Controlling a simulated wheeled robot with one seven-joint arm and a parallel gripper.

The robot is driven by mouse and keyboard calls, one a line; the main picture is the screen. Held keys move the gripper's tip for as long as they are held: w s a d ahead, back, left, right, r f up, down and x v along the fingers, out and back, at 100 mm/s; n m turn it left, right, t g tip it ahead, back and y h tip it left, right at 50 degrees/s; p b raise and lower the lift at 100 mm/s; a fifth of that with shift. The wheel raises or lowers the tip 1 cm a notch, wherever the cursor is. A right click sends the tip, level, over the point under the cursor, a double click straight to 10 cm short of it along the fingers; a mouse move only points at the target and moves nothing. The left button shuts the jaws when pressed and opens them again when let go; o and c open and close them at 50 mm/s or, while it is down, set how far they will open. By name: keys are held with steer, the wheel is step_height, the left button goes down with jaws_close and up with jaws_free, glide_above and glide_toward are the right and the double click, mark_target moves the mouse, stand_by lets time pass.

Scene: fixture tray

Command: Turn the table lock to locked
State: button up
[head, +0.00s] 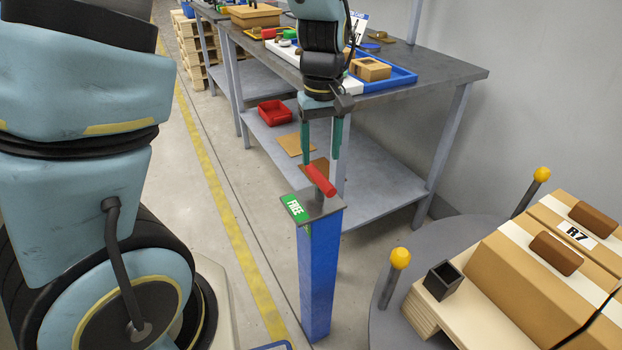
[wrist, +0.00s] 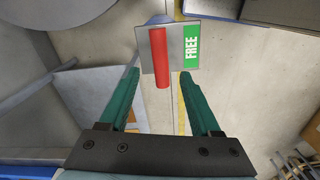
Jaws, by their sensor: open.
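The table lock is a blue post (head: 316,275) with a grey top plate (head: 318,208) that carries a red handle (head: 320,180). A green label reading FREE (head: 296,208) lies on the plate, to the left of the handle. My gripper (head: 321,160) is open and empty, its green fingers pointing down above the plate, close to the handle. In the wrist view the red handle (wrist: 159,62) lies lengthwise up the picture, and its near end shows between the two spread fingertips (wrist: 160,72). The FREE label (wrist: 192,45) is to its right. I cannot tell any contact.
A grey workbench (head: 430,75) with a blue tray (head: 402,77) stands behind the post. On its lower shelf is a red bin (head: 275,112). At the right, a round grey table (head: 385,325) bears yellow-topped pegs (head: 400,258) and cardboard boxes (head: 530,280).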

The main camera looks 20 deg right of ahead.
mark_target(320, 187)
step_height(320, 187, down, 10)
steer(key=shift+r, duration=0.1)
steer(key=shift+c, duration=0.2)
